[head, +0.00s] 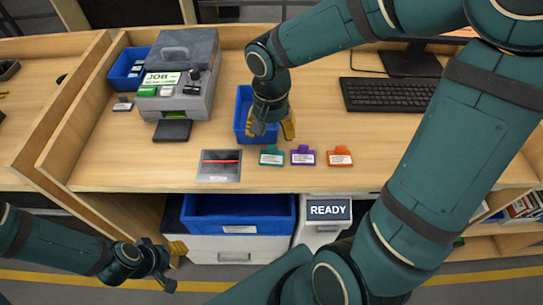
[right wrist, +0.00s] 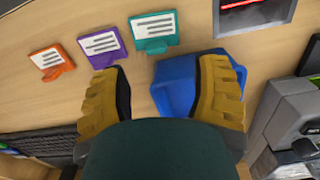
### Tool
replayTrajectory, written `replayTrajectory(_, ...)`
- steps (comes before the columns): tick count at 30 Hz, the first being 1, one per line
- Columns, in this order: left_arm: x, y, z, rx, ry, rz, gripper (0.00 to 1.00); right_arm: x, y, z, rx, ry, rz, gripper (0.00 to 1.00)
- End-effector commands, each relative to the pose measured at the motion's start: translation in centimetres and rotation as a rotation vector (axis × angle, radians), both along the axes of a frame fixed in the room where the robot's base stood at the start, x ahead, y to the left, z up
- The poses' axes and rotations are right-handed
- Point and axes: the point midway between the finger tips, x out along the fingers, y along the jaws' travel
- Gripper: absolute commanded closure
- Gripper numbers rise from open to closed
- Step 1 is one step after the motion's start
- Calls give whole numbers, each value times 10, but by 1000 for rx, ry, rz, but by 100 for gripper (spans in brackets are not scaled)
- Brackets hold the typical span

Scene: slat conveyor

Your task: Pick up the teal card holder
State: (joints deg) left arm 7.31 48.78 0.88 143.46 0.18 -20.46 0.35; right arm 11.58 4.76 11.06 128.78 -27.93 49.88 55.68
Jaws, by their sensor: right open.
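The teal card holder (head: 272,156) stands on the desk at the left end of a row of three. It also shows in the right wrist view (right wrist: 153,32), beyond my fingertips and roughly between their lines. My right gripper (head: 272,128) is open and empty, over the front of the blue bin and just behind the teal holder. Its two yellow fingers (right wrist: 165,75) show apart in the right wrist view, touching no holder. My left gripper (head: 168,268) hangs low at the left, below the desk top; its finger opening is unclear.
A purple holder (head: 303,156) and an orange holder (head: 340,156) stand right of the teal one. The blue bin (head: 242,100) is under my right gripper. A dark tray with a red bar (head: 220,172) lies left. A grey machine (head: 186,75) and keyboard (head: 388,95) stand farther back.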

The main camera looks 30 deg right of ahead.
Motion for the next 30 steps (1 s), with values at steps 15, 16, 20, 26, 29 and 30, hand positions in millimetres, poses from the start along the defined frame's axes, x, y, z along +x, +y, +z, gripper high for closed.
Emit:
replayTrajectory(15, -4, -1, -14, -2, 9, -8, 53, -3, -4, -56, 0, 4, 1, 38)
replayTrajectory(16, -4, -1, -15, -2, 10, -8, 53, -2, -4, -59, 0, 2, 1, 38)
replayTrajectory(20, -5, -1, -16, -3, 11, -9, 53, -2, -4, -65, 1, 1, 1, 38)
replayTrajectory(26, -5, -1, -15, -3, 11, -10, 53, -2, -4, -64, 0, 0, 1, 38)
replayTrajectory(29, -5, -1, -15, -3, 11, -10, 53, -2, -4, -64, 0, 0, 1, 64)
replayTrajectory(30, -5, -1, -15, -3, 11, -10, 53, -2, -4, -64, 0, 0, 1, 78)
